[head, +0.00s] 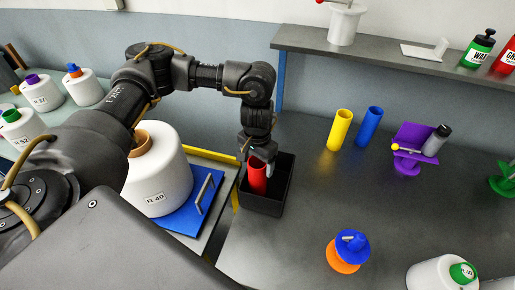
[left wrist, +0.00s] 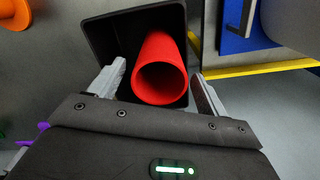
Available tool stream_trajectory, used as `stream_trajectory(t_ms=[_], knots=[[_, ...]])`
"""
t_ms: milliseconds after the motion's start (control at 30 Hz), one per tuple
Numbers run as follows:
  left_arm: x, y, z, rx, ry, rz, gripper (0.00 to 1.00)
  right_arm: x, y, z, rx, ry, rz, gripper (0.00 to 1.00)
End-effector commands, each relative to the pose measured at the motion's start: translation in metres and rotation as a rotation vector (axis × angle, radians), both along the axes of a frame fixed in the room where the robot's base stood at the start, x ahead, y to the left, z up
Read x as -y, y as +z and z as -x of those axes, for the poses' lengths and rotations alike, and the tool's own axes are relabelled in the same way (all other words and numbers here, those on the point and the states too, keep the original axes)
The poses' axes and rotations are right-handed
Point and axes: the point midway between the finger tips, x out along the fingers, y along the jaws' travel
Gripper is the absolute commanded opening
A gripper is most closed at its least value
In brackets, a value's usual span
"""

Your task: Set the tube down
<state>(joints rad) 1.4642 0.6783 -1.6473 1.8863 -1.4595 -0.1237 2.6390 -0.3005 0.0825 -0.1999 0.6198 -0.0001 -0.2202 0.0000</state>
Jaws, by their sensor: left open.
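A red tube (head: 257,181) stands inside a black open box (head: 264,205) on the dark table, close to the box's left side. My left gripper (head: 260,158) is above the box, pointing down at the tube's top. In the left wrist view the red tube (left wrist: 160,80) shows its open end between the two spread fingers (left wrist: 157,92), with gaps on both sides. The black box (left wrist: 108,35) surrounds it there. The left gripper is open. My right gripper is not in view.
A yellow tube (head: 340,130) and a blue tube (head: 368,126) stand behind the box to the right. A purple stand (head: 408,150) is farther right. A large white bobbin (head: 157,170) sits left of the box. The table's middle is clear.

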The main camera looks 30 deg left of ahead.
Motion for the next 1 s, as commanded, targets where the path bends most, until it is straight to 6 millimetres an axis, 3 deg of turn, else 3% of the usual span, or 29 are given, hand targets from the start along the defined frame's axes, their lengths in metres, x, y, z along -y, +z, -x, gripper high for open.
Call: stream_trajectory(t_ms=[300, 500, 1000], knots=[[0.0, 0.066, -0.001, 0.006, 0.0, -0.001, 0.77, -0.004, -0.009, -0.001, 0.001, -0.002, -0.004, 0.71], [0.0, 0.092, -0.001, 0.003, 0.001, -0.001, 0.77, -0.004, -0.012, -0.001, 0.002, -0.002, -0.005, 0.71], [0.0, 0.101, 0.0, -0.001, 0.001, 0.0, 0.77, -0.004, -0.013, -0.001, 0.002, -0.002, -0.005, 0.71]])
